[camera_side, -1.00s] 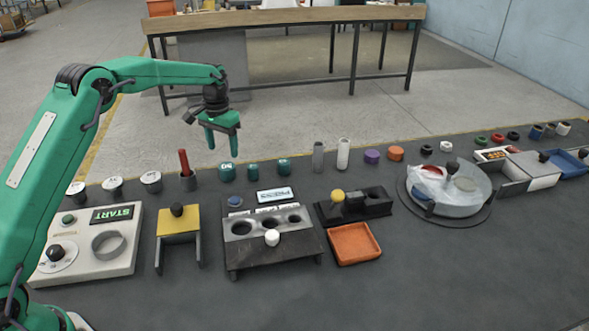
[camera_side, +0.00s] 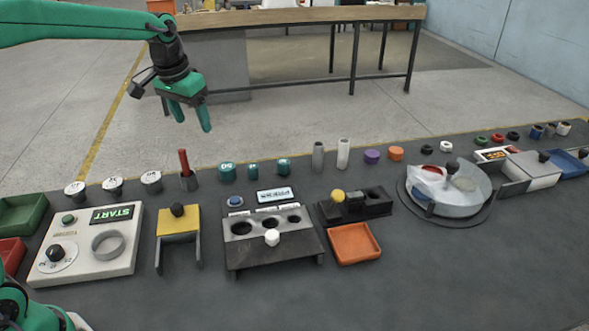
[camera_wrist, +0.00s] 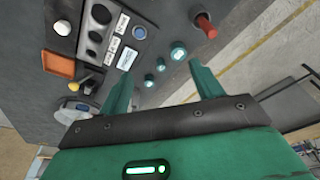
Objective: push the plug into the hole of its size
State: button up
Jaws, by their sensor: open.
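A dark block (camera_side: 232,252) with a grey top holds three round holes of differing size, in a row. A small white round piece (camera_side: 272,238) stands at its front edge; I cannot tell whether it is the plug or a fixed knob. In the wrist view the block (camera_wrist: 85,45) is at upper left, with the white piece (camera_wrist: 62,27) beside its holes. Three teal cylinders (camera_side: 227,173) stand behind the block, also seen in the wrist view (camera_wrist: 178,52). My gripper (camera_side: 190,118) is open and empty, raised behind and left of the block. Its fingers (camera_wrist: 160,62) point toward the bench.
A red-handled tool (camera_side: 184,168) stands upright near the teal cylinders. A START panel (camera_side: 90,250) and yellow-topped stand (camera_side: 178,222) lie left of the block. An orange tray (camera_side: 354,244) and round dish (camera_side: 450,195) lie right. The bench front is clear.

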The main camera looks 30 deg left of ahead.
jog(key=s+d+t, duration=0.1)
jog(key=s+d, duration=0.1)
jog(key=s, duration=1)
jog(key=s+d+t, duration=0.2)
jog(key=s, duration=1)
jog(key=shift+r, duration=0.2)
jog(key=shift+o, duration=0.4)
jog(key=shift+s+d+f, duration=0.1)
jog(key=shift+s+f, duration=0.15)
jog(key=shift+s, duration=0.05)
